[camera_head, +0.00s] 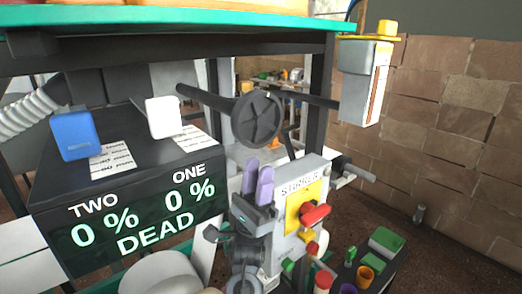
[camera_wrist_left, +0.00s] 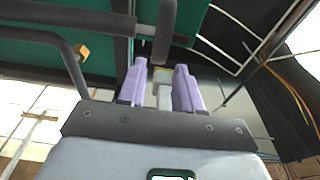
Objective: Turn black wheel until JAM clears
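The black wheel (camera_head: 257,118) has spokes and sits on the end of a dark shaft, above the black display box (camera_head: 70,195). The box reads TWO 0 %, ONE 0 % and DEAD; I see no JAM text. My left gripper (camera_head: 257,180) has purple fingers pointing up, below the wheel and apart from it. In the left wrist view my left gripper (camera_wrist_left: 159,85) shows a gap between its fingers with nothing clearly held. A dark edge-on disc, seemingly the wheel (camera_wrist_left: 165,32), is beyond the fingertips. My right gripper is not in view.
Blue (camera_head: 75,133) and white (camera_head: 164,117) blocks sit on the display box. A yellow-topped unit (camera_head: 365,80) hangs at right. Small coloured parts (camera_head: 386,241) lie at lower right.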

